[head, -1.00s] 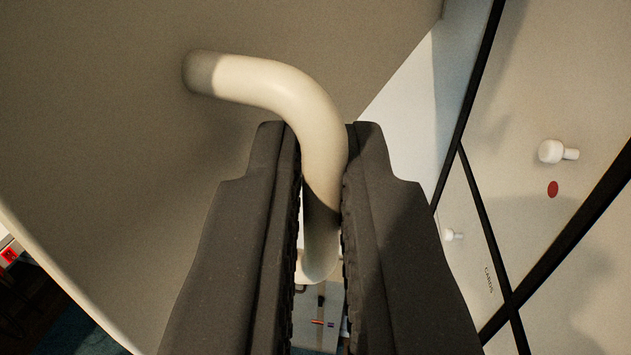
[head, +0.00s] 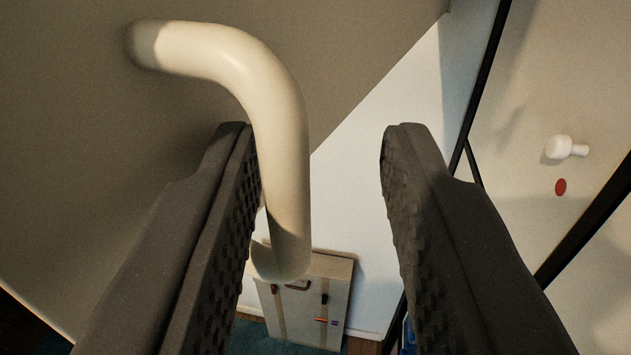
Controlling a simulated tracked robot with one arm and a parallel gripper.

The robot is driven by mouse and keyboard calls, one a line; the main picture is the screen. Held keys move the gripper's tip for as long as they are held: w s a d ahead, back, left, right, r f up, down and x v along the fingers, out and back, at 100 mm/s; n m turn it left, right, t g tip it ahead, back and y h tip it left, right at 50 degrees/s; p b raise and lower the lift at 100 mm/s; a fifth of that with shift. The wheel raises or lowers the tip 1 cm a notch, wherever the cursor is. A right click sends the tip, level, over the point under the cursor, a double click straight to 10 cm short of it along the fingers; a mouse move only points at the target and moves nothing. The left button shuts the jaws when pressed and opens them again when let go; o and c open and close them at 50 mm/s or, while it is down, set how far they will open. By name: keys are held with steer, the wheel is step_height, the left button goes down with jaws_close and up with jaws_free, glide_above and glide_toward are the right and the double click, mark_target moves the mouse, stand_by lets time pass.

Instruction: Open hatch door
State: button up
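The hatch door (head: 70,170) is a large beige panel filling the left of the head view. It is tilted in the picture, and its edge runs from lower left to the top right. A cream, curved bar handle (head: 285,140) sticks out from it. My gripper (head: 320,130) is open, with its two dark ridged fingers on either side of the handle's lower part. The handle lies close to the left finger, and I cannot tell if they touch. A wide gap separates it from the right finger.
On the right are beige cabinet panels with dark seams, a white knob (head: 563,148) and a red dot (head: 560,187). A pale case (head: 330,275) with a brown handle and straps stands on the floor below, against a white wall (head: 375,140).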

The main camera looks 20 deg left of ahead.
steer(key=shift+s+r, duration=0.15)
steer(key=shift+r, duration=0.05)
steer(key=shift+s+d, duration=0.1)
steer(key=b+v, duration=0.3)
steer(key=v, duration=1)
steer(key=shift+s, duration=0.3)
